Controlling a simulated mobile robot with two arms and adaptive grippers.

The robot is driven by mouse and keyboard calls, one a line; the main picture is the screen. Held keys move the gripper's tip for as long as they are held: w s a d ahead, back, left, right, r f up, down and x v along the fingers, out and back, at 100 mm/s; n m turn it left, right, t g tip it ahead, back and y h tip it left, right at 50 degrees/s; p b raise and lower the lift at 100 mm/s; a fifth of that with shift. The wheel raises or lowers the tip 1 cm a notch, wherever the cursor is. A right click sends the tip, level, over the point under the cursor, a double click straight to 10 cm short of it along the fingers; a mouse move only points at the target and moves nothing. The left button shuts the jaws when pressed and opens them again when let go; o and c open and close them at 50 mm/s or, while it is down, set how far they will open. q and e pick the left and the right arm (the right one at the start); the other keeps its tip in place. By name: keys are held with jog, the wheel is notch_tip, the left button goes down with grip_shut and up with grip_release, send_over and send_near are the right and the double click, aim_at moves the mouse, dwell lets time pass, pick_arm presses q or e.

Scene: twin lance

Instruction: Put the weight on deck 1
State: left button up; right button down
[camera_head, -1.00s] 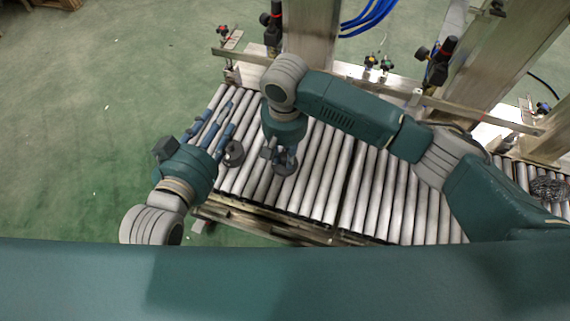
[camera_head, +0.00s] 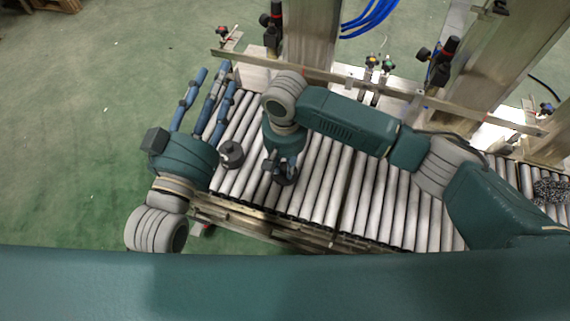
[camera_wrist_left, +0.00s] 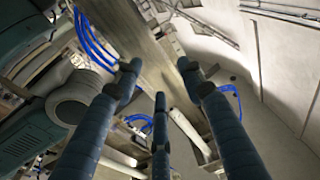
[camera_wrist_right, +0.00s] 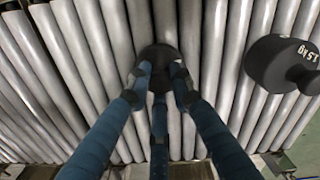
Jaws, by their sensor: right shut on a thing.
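My right gripper (camera_head: 283,176) points down over the roller deck (camera_head: 318,190) and is shut on a dark round weight (camera_wrist_right: 160,54). The fingers hide much of it, and I cannot tell whether it touches the rollers. A second dark weight (camera_head: 232,154) stands on the rollers just left of my right gripper; in the right wrist view (camera_wrist_right: 282,66) its top reads 1.5 kg. My left gripper (camera_head: 214,75) has its three fingers spread, open and empty, beyond the deck's left end. No deck number is readable.
A metal side rail (camera_head: 340,80) with clamps and knobs runs along the far side. Steel posts (camera_head: 311,35) stand behind it. A chain-like heap (camera_head: 551,190) lies at the far right. Green floor (camera_head: 70,130) is clear at left.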

aim_at(285, 165)
pick_arm(q)
jog(key=shift+f, duration=0.2)
pick_arm(e)
jog(key=c, duration=1.5)
grip_release()
jog(key=shift+c, duration=0.2)
